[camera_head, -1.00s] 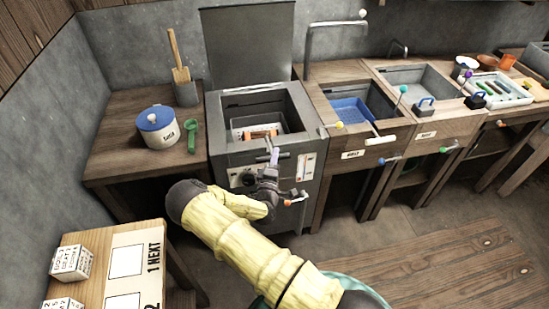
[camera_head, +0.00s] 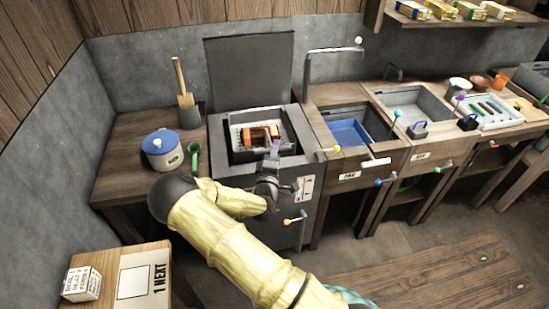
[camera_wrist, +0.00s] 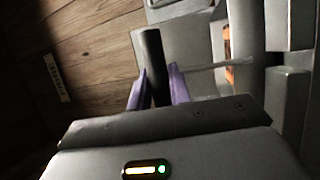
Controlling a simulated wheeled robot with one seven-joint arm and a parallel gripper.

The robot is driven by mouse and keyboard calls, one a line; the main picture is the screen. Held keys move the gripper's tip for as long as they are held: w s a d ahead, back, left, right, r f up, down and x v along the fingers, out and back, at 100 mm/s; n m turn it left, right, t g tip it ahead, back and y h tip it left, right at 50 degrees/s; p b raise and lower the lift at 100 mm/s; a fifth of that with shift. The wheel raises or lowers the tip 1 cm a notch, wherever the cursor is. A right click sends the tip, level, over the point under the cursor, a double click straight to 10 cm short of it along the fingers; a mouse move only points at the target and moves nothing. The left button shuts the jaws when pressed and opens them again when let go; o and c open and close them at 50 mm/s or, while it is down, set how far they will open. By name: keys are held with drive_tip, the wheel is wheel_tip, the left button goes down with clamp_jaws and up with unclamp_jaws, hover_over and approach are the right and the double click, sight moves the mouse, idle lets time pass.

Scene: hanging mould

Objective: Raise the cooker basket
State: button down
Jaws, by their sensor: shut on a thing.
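The cooker basket (camera_head: 286,128) sits at the top of the grey cooker's (camera_head: 229,165) well, with its rim about level with the opening. Orange and brown pieces (camera_head: 258,134) lie in it. My gripper (camera_head: 274,152) is at the cooker's front edge, just in front of the basket. In the wrist view my gripper (camera_wrist: 157,90) has its purple fingers on both sides of a dark round handle (camera_wrist: 150,50), shut on it. The join between handle and basket is hard to make out.
The cooker's lid (camera_head: 250,72) stands open behind the well. A blue-lidded pot (camera_head: 162,150) and green scoop (camera_head: 194,158) are on the left counter. A sink with a blue basket (camera_head: 348,132) is close on the right.

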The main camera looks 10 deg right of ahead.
drive_tip(key=shift+w+r, duration=0.1)
drive_tip(key=shift+r, duration=1)
drive_tip(key=c, duration=1.3)
unclamp_jaws()
drive_tip(key=shift+r, duration=0.1)
drive_tip(key=shift+f, duration=0.2)
drive_tip(key=shift+s+a+f, duration=0.15)
drive_tip(key=shift+s+a, duration=0.15)
drive_tip(key=shift+s, duration=0.3)
drive_tip(key=b+v, duration=0.3)
drive_tip(key=v, duration=1.3)
drive_tip(key=shift+b, duration=0.3)
